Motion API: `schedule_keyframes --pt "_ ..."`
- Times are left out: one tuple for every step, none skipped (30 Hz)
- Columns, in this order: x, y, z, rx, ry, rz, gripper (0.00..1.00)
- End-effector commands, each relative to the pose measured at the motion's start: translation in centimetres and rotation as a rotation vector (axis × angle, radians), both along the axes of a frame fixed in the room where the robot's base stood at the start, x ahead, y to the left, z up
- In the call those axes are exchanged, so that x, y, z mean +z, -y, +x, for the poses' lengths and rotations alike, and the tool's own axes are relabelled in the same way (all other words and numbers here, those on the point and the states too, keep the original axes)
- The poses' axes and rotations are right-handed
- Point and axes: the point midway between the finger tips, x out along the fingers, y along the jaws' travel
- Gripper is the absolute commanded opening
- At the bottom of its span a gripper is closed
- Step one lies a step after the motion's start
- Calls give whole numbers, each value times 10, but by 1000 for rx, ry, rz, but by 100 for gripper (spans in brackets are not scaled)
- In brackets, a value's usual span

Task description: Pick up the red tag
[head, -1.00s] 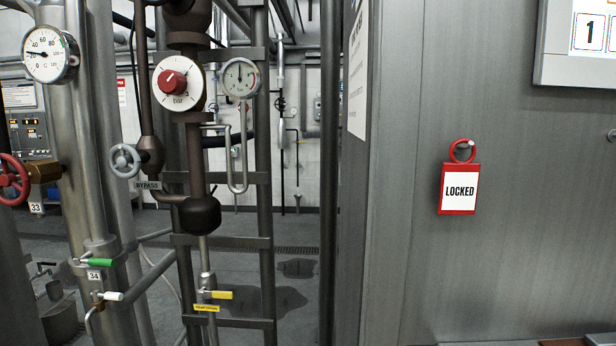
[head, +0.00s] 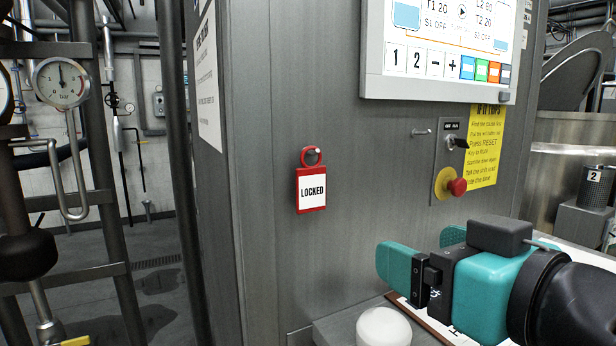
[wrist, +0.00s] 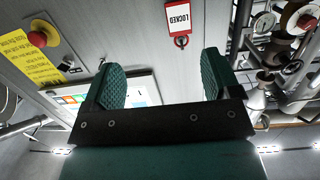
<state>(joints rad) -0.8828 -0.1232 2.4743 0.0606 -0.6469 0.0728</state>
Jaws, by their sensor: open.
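The red tag (head: 312,187) has a white face reading "LOCKED" and hangs by its red ring from a peg on the grey cabinet wall. It also shows upside down at the top of the wrist view (wrist: 179,18). My gripper (head: 420,262) is teal and at the lower right of the head view, to the right of the tag and lower than it. Its two fingers stand apart with nothing between them, as the wrist view also shows (wrist: 160,80). The gripper is apart from the tag.
A control panel (head: 445,84) is above. A red stop button (head: 456,187), a key switch, a small empty peg (head: 422,132) and a yellow notice (head: 487,150) are right of the tag. A white dome (head: 383,327) stands below. Pipes and a gauge (head: 62,82) are at left.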

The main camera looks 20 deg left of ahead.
Motion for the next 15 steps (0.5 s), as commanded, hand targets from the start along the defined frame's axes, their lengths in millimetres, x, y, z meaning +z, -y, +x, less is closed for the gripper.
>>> schedule_keyframes --pt "10 -7 -4 16 41 27 83" --pt "14 -10 -6 21 62 43 83" --pt "19 -13 -7 28 84 59 83" --pt "22 -15 -7 30 96 68 83" --pt "24 -18 -6 31 103 72 83" --pt "26 -21 -4 32 110 78 83" --pt "26 -24 -1 32 112 78 83" --pt "26 -28 2 32 111 78 83" --pt "27 -34 7 31 111 77 83" --pt "27 -38 11 31 110 78 83" --pt "28 -43 15 32 109 77 83" --pt "27 -50 21 32 108 77 83" --pt "27 -55 25 32 108 77 83" --pt "28 -60 29 32 109 78 83" --pt "28 -66 35 32 109 78 83"
